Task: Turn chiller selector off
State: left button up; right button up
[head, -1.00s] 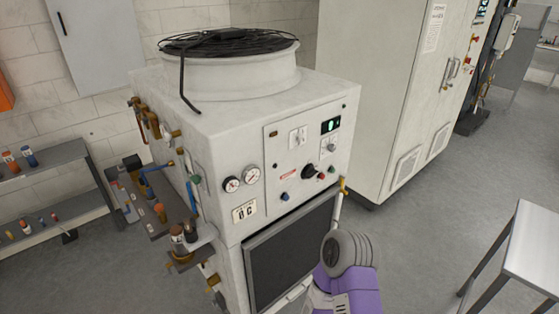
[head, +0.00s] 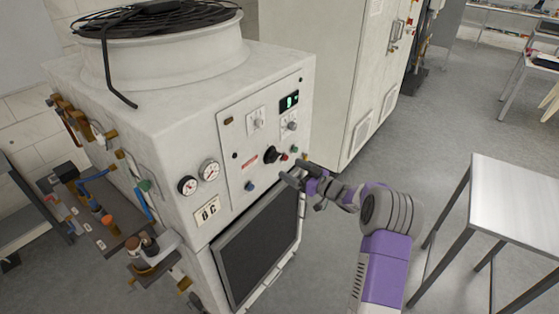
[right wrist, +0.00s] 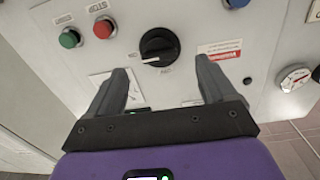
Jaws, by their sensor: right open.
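The chiller selector is a black rotary knob (head: 271,155) on the chiller's white front panel (head: 237,134). In the right wrist view the knob (right wrist: 159,44) is just beyond and between my fingertips, with its white pointer mark on the lower left edge. The small labels around it are too small to read surely. My right gripper (head: 294,170) is open and empty, a little to the right of and below the knob in the head view. In the right wrist view its two fingers (right wrist: 163,68) stand apart and do not touch the knob. My left gripper is out of view.
Green (right wrist: 70,38) and red (right wrist: 103,28) buttons sit beside the knob, and a blue button (right wrist: 247,81) is on its other side. Two gauges (head: 198,176) are on the panel's left. A metal table (head: 512,190) stands at the right, with open floor between.

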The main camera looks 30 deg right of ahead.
aim_at(277, 158)
jog(key=shift+n, duration=0.4)
jog(key=x, duration=0.2)
jog(key=r+x, duration=0.1)
jog(key=x, duration=0.4)
jog(key=shift+w+d+r+b, duration=0.1)
jog(key=shift+d+r+b, duration=0.1)
jog(key=shift+r+b, duration=0.1)
jog(key=shift+c, duration=0.3)
jog(key=c, duration=1)
